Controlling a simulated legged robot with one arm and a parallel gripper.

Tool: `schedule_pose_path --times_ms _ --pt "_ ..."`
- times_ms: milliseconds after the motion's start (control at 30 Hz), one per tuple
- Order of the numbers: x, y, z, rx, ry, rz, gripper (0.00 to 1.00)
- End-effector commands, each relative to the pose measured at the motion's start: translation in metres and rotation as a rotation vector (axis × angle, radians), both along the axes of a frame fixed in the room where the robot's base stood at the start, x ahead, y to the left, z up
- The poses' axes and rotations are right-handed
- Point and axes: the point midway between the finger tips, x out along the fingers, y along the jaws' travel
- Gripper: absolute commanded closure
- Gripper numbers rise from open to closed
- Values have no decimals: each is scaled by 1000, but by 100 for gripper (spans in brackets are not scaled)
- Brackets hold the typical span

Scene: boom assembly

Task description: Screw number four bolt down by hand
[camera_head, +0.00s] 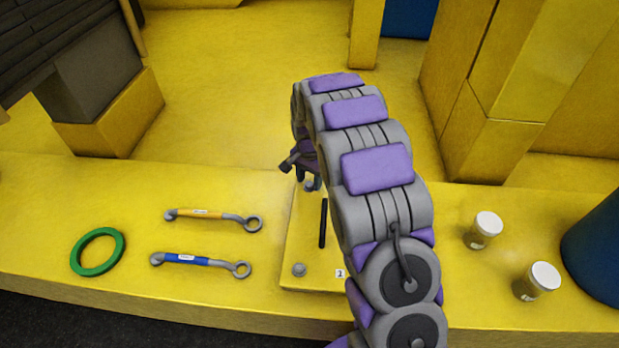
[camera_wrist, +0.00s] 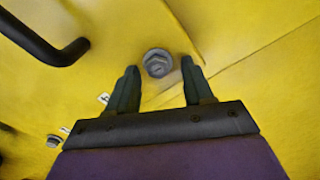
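In the wrist view a grey hex-headed bolt (camera_wrist: 157,62) stands in the yellow plate just beyond my gripper (camera_wrist: 159,72). The two dark fingers are spread wide, one on each side below the bolt head, and they hold nothing. I cannot tell how far the bolt sits down, and its number is not readable. A second bolt (camera_wrist: 54,141) shows at the lower left. In the head view my gripper (camera_head: 307,180) is over the far end of the yellow plate (camera_head: 310,278), partly hidden by my arm. A near-corner bolt (camera_head: 299,270) sits on this plate.
A black handle (camera_head: 323,223) rises from the plate. Left of it lie a yellow-handled wrench (camera_head: 205,214), a blue-handled wrench (camera_head: 190,260) and a green ring (camera_head: 78,262). Two white-lidded jars (camera_head: 486,227) (camera_head: 541,279) and a blue cylinder (camera_head: 600,250) stand at the right.

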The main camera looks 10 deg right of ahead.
Motion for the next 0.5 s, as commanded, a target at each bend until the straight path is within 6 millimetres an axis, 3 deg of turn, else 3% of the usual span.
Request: schedule_pose_path --times_ms 267,500 --pt "0 0 3 0 0 0 49" --pt "1 0 41 0 -4 0 49"
